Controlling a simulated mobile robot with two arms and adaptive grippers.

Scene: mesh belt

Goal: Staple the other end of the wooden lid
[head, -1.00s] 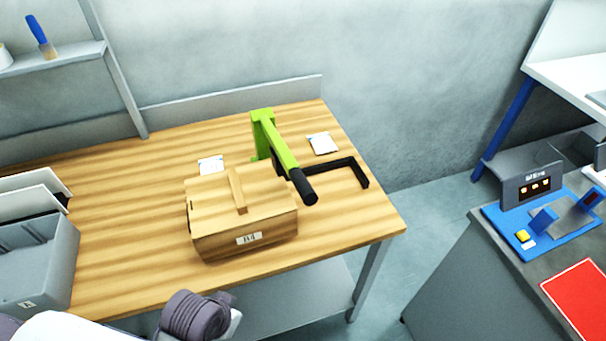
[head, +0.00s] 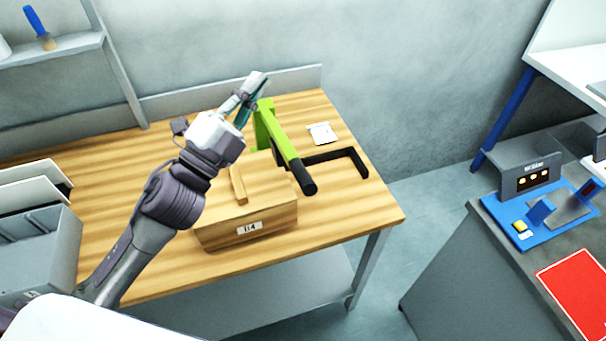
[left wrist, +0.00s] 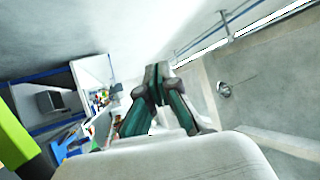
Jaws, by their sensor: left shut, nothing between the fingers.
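The wooden box (head: 255,238), labelled "B4" or similar, stands on the wooden table with its lid (head: 270,190) on top. A raised wooden strip (head: 238,184) runs across the lid. The green stapler (head: 276,133) stands behind and right of the box, its black handle end (head: 308,187) beside the lid's right side. My left gripper (head: 256,84) is shut and empty, above the table's back edge next to the stapler's top. It also shows shut in the left wrist view (left wrist: 158,75), where the green stapler (left wrist: 12,135) is at the left edge. My right gripper is not in view.
A grey bin (head: 38,245) stands at the left. A low back rail (head: 300,76) and the wall are close behind my gripper.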

